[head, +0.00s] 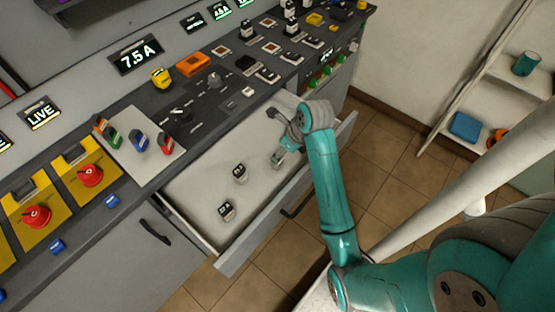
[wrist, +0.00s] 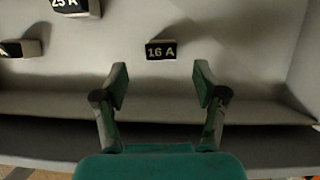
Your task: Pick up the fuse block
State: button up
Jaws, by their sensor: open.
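A fuse block marked 16 A (wrist: 161,49) lies on the drawer floor in the wrist view, centred beyond my fingertips. A block marked 25 A (wrist: 75,6) is at the top left, cut by the frame edge. A third block (wrist: 20,49) is at the left edge, its label only partly shown. My gripper (wrist: 160,86) is open, with the fingers apart and nothing between them. In the head view my gripper (head: 281,158) is over the right part of the drawer.
The open drawer (head: 190,190) has low walls around the blocks, and its front panel (head: 245,250) stands close to my arm. The console (head: 200,100) with switches and knobs overhangs behind. A shelf (head: 500,75) stands at the right.

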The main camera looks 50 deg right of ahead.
jog(key=shift+x, duration=3.55)
jog(key=shift+s, duration=0.2)
jog(key=c, duration=1.3)
